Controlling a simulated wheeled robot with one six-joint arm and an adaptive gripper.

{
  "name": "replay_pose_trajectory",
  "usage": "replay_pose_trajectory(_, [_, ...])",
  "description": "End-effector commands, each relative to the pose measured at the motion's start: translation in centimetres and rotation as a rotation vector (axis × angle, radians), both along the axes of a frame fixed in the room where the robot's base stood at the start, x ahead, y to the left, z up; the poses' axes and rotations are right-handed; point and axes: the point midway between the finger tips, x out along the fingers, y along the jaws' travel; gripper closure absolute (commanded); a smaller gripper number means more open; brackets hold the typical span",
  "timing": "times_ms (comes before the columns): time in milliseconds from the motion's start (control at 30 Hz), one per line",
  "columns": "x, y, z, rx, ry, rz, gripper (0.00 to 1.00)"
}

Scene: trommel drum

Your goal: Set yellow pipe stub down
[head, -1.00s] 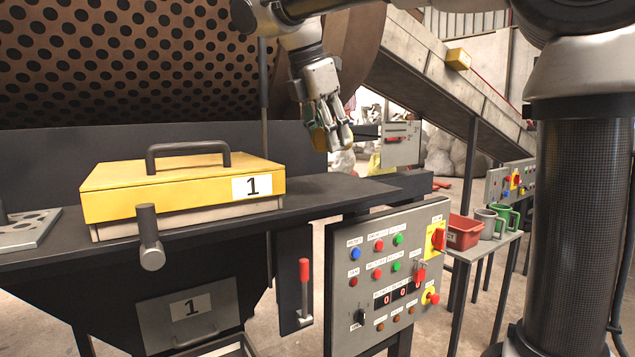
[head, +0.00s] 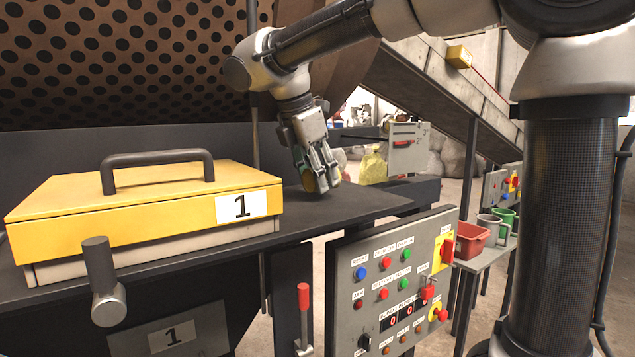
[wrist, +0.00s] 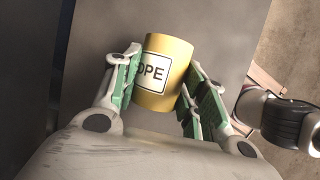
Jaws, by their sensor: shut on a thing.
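The yellow pipe stub (wrist: 168,57) is a short cylinder with a white label whose visible letters read "OPE" or similar, in the wrist view. My gripper (wrist: 163,90) is shut on it, with a green-padded finger on each side. In the head view my gripper (head: 322,186) points down at the dark ledge (head: 345,205), right of the yellow lidded box. The stub (head: 309,181) shows only in part there, behind the fingers. It is low over the ledge; I cannot tell whether it touches.
The yellow box (head: 120,200) marked 1 stands on the ledge at left. A control panel (head: 395,285) with buttons and a red-handled lever (head: 303,300) are in front. A red bin (head: 470,240) and mugs stand on a side table. The ledge around the gripper is clear.

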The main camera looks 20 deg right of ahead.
Motion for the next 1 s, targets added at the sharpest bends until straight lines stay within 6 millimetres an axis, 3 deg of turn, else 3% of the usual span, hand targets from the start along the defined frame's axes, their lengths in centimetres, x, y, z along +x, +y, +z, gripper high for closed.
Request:
replay_pose_trajectory(133, [0.0, 0.0, -1.5, 0.0, 0.0, 0.0, 0.76])
replay_pose_trajectory(500, [0.0, 0.0, -1.9, 0.0, 0.0, 0.0, 0.76])
replay_pose_trajectory(533, [0.0, 0.0, -1.8, 0.0, -0.001, 0.0, 0.54])
replay_pose_trajectory(633, [0.0, 0.0, -1.8, 0.0, -0.001, 0.0, 0.36])
replay_pose_trajectory(1000, [0.0, 0.0, -1.5, 0.001, -0.001, 0.001, 0.36])
